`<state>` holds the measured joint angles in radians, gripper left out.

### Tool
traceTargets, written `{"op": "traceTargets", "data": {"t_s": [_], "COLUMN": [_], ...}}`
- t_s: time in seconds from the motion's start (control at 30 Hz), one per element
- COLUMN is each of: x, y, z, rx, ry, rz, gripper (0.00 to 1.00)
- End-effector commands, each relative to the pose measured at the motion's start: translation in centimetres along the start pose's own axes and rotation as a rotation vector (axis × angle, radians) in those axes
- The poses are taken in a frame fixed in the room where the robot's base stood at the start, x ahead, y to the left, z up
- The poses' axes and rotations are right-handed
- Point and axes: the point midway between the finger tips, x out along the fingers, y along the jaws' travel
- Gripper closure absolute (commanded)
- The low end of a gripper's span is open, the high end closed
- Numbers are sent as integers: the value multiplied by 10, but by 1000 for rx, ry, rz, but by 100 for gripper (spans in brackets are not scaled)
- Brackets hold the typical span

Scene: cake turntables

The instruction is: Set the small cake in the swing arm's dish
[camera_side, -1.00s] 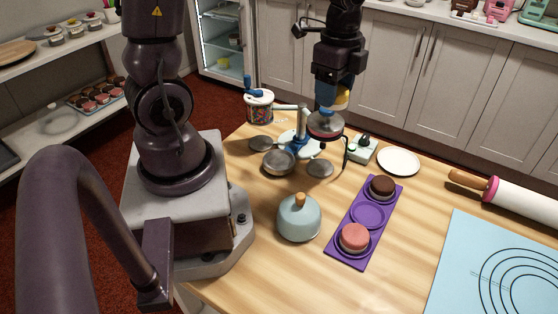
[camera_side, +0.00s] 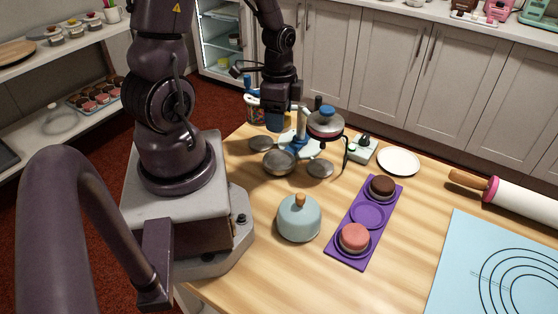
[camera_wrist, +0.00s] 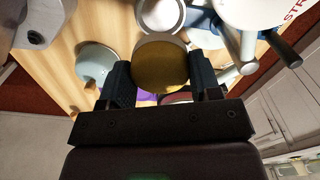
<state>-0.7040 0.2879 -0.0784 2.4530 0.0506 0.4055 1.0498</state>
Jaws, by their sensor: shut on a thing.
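My gripper (camera_wrist: 160,82) is shut on a small round yellow cake (camera_wrist: 160,68), with one finger on each side in the wrist view. In the side view my gripper (camera_side: 280,112) is over the back left of the table, and the cake is mostly hidden. The blue and white stand (camera_side: 303,143) carries low metal dishes: a deeper one (camera_side: 279,163) at front and flatter ones at left (camera_side: 261,143) and right (camera_side: 320,168). In the wrist view a metal dish (camera_wrist: 157,38) shows beyond the cake, partly covered by it; I cannot tell their gap.
A raised disc with a blue knob (camera_side: 325,126) stands right of my gripper. A striped canister (camera_side: 252,112) is behind. A domed lid (camera_side: 299,218), a purple tray (camera_side: 347,255) with brown and pink cakes, and a white plate (camera_side: 399,161) occupy the table.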

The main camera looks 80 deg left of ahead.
Motion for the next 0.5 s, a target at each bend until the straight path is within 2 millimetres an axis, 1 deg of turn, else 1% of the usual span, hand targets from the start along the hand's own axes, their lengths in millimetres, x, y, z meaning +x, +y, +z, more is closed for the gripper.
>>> {"op": "traceTargets", "data": {"t_s": [0.03, 0.17, 0.3, 0.4, 0.5], "x": [9, 22, 43, 55, 62], "y": [1, 0, 1, 1, 0], "z": [0, 0, 0, 0, 0], "rx": [1, 1, 1, 1, 1], "ry": [-3, -2, -3, -3, -1], "rz": [6, 4, 6, 4, 3], "gripper": [65, 65, 65, 65, 65]}}
